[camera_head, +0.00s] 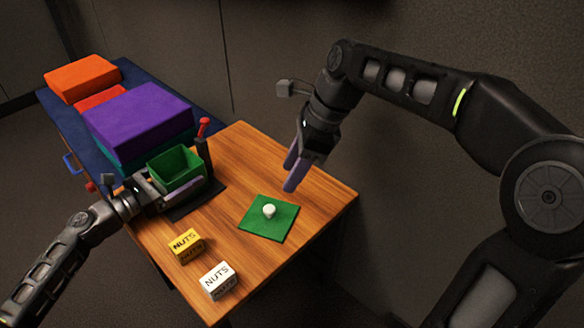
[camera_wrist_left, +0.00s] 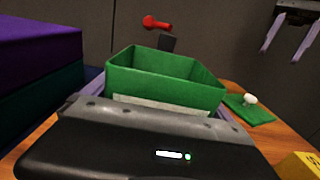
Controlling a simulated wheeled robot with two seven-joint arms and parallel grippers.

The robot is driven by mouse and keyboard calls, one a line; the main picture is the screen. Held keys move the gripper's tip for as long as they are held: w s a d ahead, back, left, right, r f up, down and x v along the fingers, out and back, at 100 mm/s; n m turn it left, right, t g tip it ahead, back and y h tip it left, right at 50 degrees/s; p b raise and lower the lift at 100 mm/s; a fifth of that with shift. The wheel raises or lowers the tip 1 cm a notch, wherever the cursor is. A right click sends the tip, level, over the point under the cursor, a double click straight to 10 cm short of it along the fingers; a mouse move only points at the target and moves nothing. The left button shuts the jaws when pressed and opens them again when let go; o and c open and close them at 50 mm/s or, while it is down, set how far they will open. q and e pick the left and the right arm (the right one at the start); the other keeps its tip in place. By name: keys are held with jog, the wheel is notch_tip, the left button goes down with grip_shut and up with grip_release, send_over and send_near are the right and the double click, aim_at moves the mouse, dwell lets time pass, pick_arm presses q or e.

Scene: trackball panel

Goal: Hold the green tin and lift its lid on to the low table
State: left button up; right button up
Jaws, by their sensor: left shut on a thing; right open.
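The green tin (camera_head: 176,172) stands open at the left side of the low wooden table (camera_head: 240,160). It also shows in the left wrist view (camera_wrist_left: 165,80), with its open top facing up. My left gripper (camera_head: 178,190) is shut on the tin, with a finger along its near side. The green lid (camera_head: 268,219) with a white knob (camera_head: 268,211) lies flat on the table, right of the tin and apart from it; it also shows in the left wrist view (camera_wrist_left: 248,109). My right gripper (camera_head: 293,172) is open and empty, above the table beyond the lid.
A yellow NUTS box (camera_head: 186,246) and a white NUTS box (camera_head: 218,281) stand near the table's front. A red-topped lever (camera_head: 203,128) rises behind the tin. A purple block (camera_head: 138,118) and orange block (camera_head: 82,79) sit at the left. The table's far right is clear.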

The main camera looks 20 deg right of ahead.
pick_arm(q)
jog(key=o, duration=1.1)
jog(key=shift+o, duration=0.2)
jog(key=v, duration=1.2)
jog(key=shift+a, duration=0.1)
jog(key=shift+p+v, duration=0.7)
jog(key=shift+v, duration=0.8)
jog(key=shift+p+v, duration=0.45)
jog(key=shift+v, duration=0.95)
